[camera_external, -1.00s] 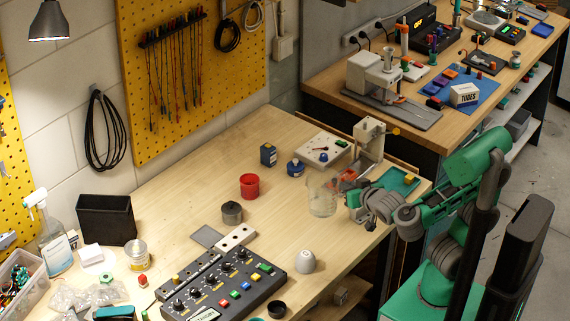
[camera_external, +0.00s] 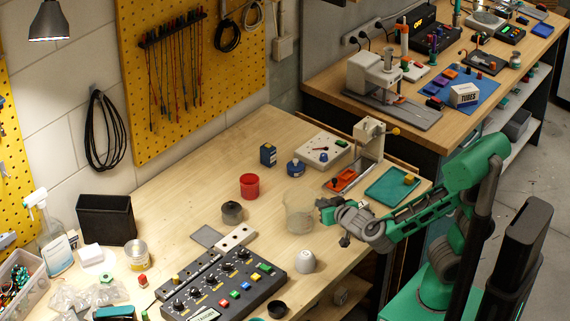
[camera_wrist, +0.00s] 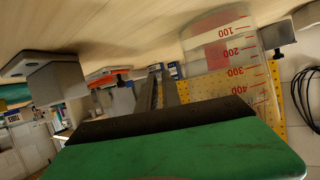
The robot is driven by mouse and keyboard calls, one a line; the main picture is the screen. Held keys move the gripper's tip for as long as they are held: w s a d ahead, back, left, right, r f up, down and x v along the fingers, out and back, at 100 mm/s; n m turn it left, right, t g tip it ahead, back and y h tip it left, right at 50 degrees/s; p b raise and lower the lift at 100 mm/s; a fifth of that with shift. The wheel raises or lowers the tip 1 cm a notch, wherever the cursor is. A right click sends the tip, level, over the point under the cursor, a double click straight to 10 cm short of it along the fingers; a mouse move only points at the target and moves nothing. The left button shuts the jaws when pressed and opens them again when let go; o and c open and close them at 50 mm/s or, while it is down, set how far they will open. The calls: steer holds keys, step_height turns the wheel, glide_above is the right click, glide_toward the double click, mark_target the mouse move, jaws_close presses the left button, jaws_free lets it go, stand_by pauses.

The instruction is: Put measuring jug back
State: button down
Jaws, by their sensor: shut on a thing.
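The measuring jug (camera_external: 298,217) is a clear, see-through beaker, upright over the middle of the wooden bench. In the wrist view the jug (camera_wrist: 226,62) shows red marks from 100 to 400 and stands to the right of the fingers. My gripper (camera_external: 322,208) is at the jug's right side in the external view and shut on it. In the wrist view my gripper (camera_wrist: 163,88) shows dark fingers beyond a green housing. The exact grip point is hidden, and I cannot tell whether the jug's base touches the bench.
A white cup (camera_external: 305,261) stands just in front of the jug. A red cup (camera_external: 249,187) and a dark grey pot (camera_external: 232,212) stand to its left. Bare bench (camera_external: 185,218) lies left.

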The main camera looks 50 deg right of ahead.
steer(key=c, duration=1.5)
jaws_free()
steer(key=v, duration=0.9)
steer(key=shift+s+a+r, duration=0.2)
steer(key=p+v, duration=0.2)
steer(key=p, duration=0.3)
steer(key=shift+s+r, duration=0.1)
steer(key=shift+s, duration=0.15)
